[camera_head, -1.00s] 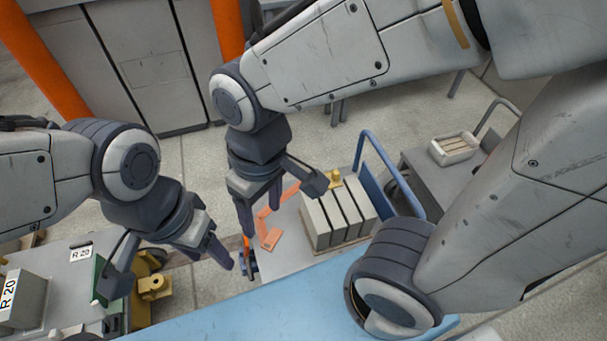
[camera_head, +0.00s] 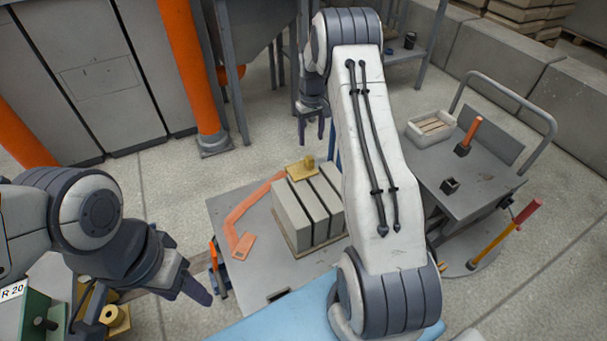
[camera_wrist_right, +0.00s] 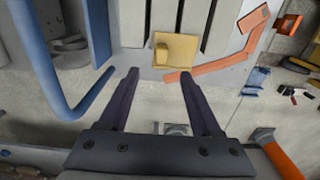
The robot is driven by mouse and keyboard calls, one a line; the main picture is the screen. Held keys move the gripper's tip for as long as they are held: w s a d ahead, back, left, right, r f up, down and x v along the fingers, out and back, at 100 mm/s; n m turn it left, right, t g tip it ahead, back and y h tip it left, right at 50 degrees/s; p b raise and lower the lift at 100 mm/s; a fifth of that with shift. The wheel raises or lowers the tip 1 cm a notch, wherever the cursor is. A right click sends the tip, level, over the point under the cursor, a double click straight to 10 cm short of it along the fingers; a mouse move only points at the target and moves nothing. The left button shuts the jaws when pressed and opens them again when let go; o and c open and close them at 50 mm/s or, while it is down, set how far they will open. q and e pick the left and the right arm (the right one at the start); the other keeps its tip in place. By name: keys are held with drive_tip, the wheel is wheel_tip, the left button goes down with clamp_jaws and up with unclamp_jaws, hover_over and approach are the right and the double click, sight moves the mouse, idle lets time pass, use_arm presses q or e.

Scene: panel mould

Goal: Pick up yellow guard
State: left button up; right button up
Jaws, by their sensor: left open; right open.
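The yellow guard (camera_head: 301,168) is a small flat plate with a raised knob. In the head view it lies at the far end of the grey blocks, beside the orange strip. It also shows in the right wrist view (camera_wrist_right: 176,50), ahead of the fingers. My right gripper (camera_head: 311,132) is open and empty, above and beyond the guard in the head view. In the right wrist view its two fingers (camera_wrist_right: 158,80) are spread, with the guard apart from them. My left gripper (camera_head: 188,292) is at the lower left, away from the guard; it is open.
Grey blocks (camera_head: 290,215) stand on a cart (camera_head: 230,205) with an orange bent strip (camera_head: 248,212). A blue rail (camera_wrist_right: 50,65) is left of the right gripper. Another grey cart (camera_head: 470,190) at right holds a white tray (camera_head: 412,128). Open floor lies behind the block cart.

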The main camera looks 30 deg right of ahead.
sight(310, 158)
wheel_tip(310, 158, down, 5)
drive_tip(key=shift+r+b, duration=0.1)
drive_tip(key=shift+b, duration=0.25)
drive_tip(key=shift+w+a+f+b, duration=0.1)
drive_tip(key=shift+f+b, duration=0.15)
drive_tip(key=shift+f, duration=1.1)
drive_tip(key=shift+a+f+b, duration=0.1)
drive_tip(key=shift+f+b, duration=0.1)
drive_tip(key=shift+f, duration=1.15)
clamp_jaws()
